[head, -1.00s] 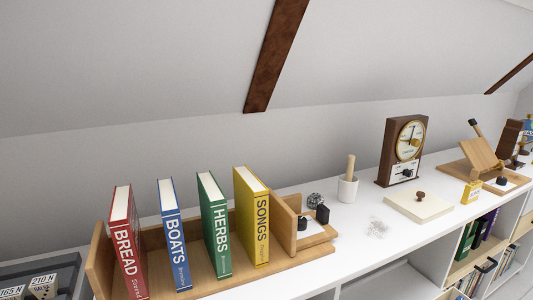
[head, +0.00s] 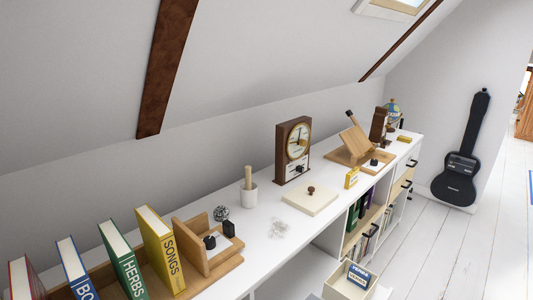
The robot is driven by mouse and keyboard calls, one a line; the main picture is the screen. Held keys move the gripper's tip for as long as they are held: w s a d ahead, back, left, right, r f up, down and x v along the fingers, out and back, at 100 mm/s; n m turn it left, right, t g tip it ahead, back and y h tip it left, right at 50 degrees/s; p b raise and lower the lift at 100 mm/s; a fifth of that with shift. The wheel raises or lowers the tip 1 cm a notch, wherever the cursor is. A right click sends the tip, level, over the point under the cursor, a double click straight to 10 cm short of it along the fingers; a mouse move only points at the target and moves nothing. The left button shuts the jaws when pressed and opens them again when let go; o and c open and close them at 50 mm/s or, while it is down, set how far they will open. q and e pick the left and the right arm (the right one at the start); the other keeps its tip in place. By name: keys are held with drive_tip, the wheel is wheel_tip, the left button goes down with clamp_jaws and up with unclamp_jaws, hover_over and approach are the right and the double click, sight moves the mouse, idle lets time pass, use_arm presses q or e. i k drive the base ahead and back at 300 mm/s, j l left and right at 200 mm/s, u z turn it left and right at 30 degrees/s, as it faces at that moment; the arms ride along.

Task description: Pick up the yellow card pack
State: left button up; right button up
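A small yellow card pack (head: 352,178) stands on the white desk top in the head view, right of centre near the front edge. It is just right of a cream square board with a dark knob (head: 311,198) and in front of a wooden stand. Nothing touches it that I can make out. Another small yellow item (head: 404,139) lies farther along the desk; it is too small to identify. Neither of my grippers shows in the view.
A wooden book rack (head: 210,266) with several books fills the near left. A white cup (head: 249,195), a brown clock (head: 293,150) and a tilted wooden stand (head: 357,146) stand along the back. Open floor (head: 425,250) lies to the right, with a black guitar case (head: 463,165) by the wall.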

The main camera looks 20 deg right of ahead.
sight(351, 177)
drive_tip(key=z, duration=1.25)
drive_tip(key=l+u, duration=0.1)
drive_tip(key=u, duration=0.3)
drive_tip(key=i+l+u, duration=0.1)
drive_tip(key=u, duration=0.25)
drive_tip(key=l+u, duration=0.15)
drive_tip(key=u, duration=0.25)
drive_tip(key=i+l+u, duration=0.1)
drive_tip(key=l+u, duration=0.3)
drive_tip(key=l, duration=0.9)
drive_tip(key=l+u, duration=0.4)
drive_tip(key=l, duration=0.95)
